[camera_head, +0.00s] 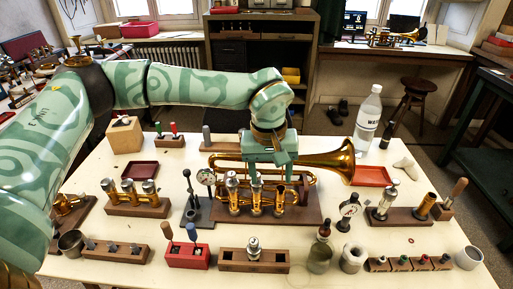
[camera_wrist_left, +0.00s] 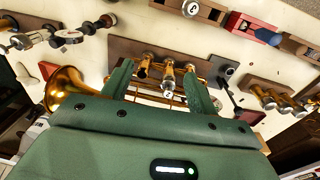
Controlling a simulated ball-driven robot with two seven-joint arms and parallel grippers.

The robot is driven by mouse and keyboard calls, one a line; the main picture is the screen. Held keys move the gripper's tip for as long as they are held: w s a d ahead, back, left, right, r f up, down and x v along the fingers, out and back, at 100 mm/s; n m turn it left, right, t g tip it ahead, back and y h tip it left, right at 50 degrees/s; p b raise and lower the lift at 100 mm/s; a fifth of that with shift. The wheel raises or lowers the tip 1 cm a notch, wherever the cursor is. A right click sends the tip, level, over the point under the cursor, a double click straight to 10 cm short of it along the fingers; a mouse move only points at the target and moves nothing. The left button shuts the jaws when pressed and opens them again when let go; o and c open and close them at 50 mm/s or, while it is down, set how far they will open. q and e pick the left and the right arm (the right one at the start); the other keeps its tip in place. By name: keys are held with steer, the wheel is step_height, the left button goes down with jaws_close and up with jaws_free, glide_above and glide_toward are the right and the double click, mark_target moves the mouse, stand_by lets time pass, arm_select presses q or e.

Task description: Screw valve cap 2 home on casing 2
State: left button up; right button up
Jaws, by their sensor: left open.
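The brass horn (camera_head: 325,162) lies on a wooden base (camera_head: 225,213), its bell to the right. Its valve casings stand upright in a row; the middle casing (camera_head: 257,197) is beneath my left gripper (camera_head: 272,170). In the left wrist view my left gripper (camera_wrist_left: 160,88) has its two fingers spread wide, with a white disc marked 2 (camera_wrist_left: 168,94) between them. I cannot tell whether the disc is seated or what it is fixed to. A silver piece (camera_head: 253,248) stands in a wooden rack at the front; it shows a pale numbered top in the left wrist view (camera_wrist_left: 191,8).

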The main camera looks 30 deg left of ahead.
arm_select(q)
steer(key=w+a+r+m, duration=0.2)
steer(key=w+a+m, duration=0.15)
steer(key=m, duration=1.15)
steer(key=w+a+r+m, duration=0.3)
steer(key=w+m, duration=0.1)
steer(key=m, duration=1.1)
steer(key=f+n+b, duration=0.2)
steer(key=f+n, duration=0.2)
steer(key=f, duration=0.1)
steer(key=f+n+b, duration=0.1)
steer(key=f+n, duration=0.2)
steer(key=f, duration=0.3)
steer(key=a+f+n+b, duration=0.1)
steer(key=f+n+b, duration=0.1)
steer(key=f+n, duration=0.2)
steer(key=shift+s+f+n+g+y+b, duration=0.15)
steer(key=shift+f+n+g+y+b, duration=0.2)
steer(key=shift+f, duration=0.55)
arm_select(e)
steer(key=shift+g, duration=0.3)
steer(key=f, duration=0.1)
steer(key=s+f, duration=0.1)
steer(key=f, duration=0.1)
steer(key=s+f, duration=0.1)
steer(key=f, duration=0.1)
steer(key=shift+f, duration=0.25)
